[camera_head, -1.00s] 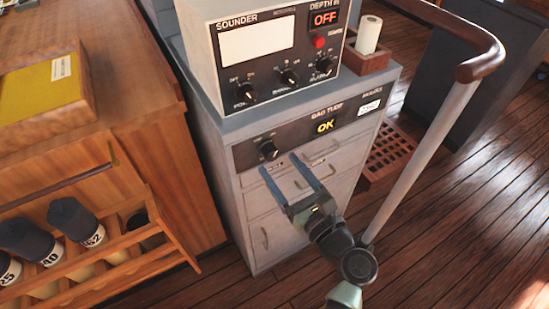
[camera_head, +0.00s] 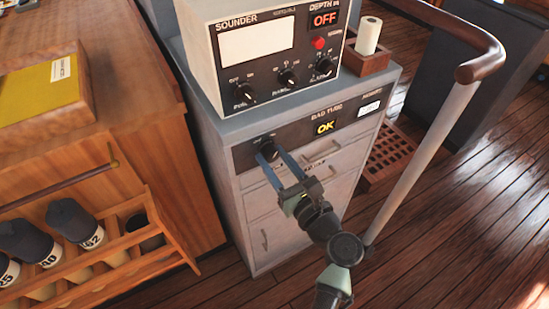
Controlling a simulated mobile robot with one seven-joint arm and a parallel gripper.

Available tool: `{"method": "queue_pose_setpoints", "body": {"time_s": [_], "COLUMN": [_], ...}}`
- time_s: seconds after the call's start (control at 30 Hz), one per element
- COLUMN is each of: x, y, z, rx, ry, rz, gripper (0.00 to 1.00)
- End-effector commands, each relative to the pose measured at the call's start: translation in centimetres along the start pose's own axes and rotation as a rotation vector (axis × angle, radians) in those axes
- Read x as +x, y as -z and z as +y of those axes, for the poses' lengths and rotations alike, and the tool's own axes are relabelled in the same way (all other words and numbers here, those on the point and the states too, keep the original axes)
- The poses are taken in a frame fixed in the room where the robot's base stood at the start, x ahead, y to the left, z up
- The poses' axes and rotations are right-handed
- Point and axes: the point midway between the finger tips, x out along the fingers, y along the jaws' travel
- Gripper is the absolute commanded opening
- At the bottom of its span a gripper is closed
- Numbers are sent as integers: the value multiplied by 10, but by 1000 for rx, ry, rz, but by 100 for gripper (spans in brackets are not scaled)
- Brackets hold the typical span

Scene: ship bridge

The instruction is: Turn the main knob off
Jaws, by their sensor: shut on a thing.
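A round black knob (camera_head: 268,149) sits at the left end of the dark panel (camera_head: 352,118) on the front of the grey cabinet. My gripper (camera_head: 271,157) reaches it from the front right, with its two blue fingers shut on it. The fingers partly hide the knob, so I cannot read which way it points. The panel's display (camera_head: 325,127) shows "OK" in yellow. Above, the sounder box (camera_head: 213,55) has several more knobs, and its small display (camera_head: 325,19) shows "OFF" in red. I cannot read a "main" label on any knob.
A slanting grey rail post (camera_head: 425,155) with a wooden handrail (camera_head: 486,50) stands right of my arm. A wooden rack (camera_head: 160,232) with several dark-capped cylinders stands at the left. A wooden holder (camera_head: 367,62) with a white roll is on the cabinet top.

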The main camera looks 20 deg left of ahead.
Motion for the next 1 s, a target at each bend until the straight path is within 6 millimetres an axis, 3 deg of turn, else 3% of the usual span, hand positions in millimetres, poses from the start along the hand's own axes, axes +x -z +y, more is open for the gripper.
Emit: {"method": "queue_pose_setpoints", "body": {"time_s": [0.47,1.0], "x": [0,0], "y": [1,3], "z": [0,-1], "rx": [-78,-539], "ry": [-1,-1], "rz": [0,0], "gripper": [0,0]}}
